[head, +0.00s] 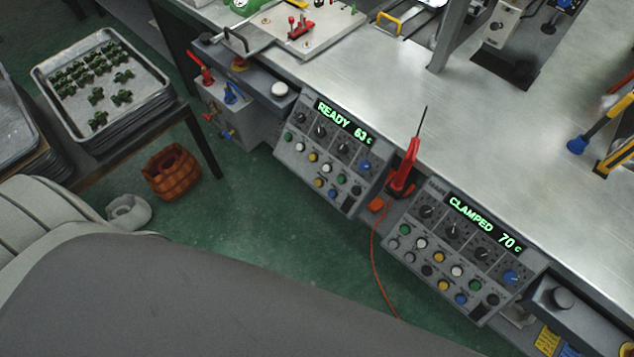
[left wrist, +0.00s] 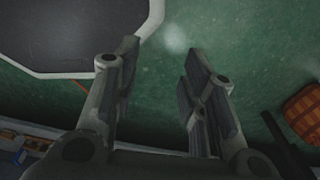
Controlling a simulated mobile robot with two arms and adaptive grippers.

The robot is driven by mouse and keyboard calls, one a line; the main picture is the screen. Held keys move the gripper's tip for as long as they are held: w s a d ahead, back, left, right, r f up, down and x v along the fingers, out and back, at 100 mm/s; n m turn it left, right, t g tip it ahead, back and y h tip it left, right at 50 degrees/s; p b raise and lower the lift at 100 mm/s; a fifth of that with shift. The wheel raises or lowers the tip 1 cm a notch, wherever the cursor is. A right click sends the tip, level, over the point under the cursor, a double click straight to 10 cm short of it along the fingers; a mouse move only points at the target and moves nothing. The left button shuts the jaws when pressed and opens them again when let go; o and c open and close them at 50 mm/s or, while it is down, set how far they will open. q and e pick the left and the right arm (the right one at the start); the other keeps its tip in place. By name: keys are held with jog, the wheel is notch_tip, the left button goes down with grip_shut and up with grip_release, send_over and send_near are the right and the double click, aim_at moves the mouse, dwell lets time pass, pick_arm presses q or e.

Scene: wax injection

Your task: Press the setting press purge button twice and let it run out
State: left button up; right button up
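Two control panels hang at the front edge of the bench in the head view. The left panel (head: 322,150) has a green display reading READY 63 c. The right panel (head: 455,245) has a green display reading CLAMPED 70 c. Each carries dark knobs and several white, yellow, green, blue and black buttons. The small labels are unreadable, so I cannot tell which button is purge. My left gripper (left wrist: 159,58) is open and empty in the left wrist view, above the green floor and away from any panel. My right gripper is not in view.
A red pointed tool (head: 405,168) with an orange cord stands between the panels. A metal tray (head: 72,125) of green pieces lies on a side table. A woven basket (head: 172,172) sits on the floor and also shows in the left wrist view (left wrist: 304,113).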

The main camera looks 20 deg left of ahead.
pick_arm(q)
grip_shut()
dwell(1.2)
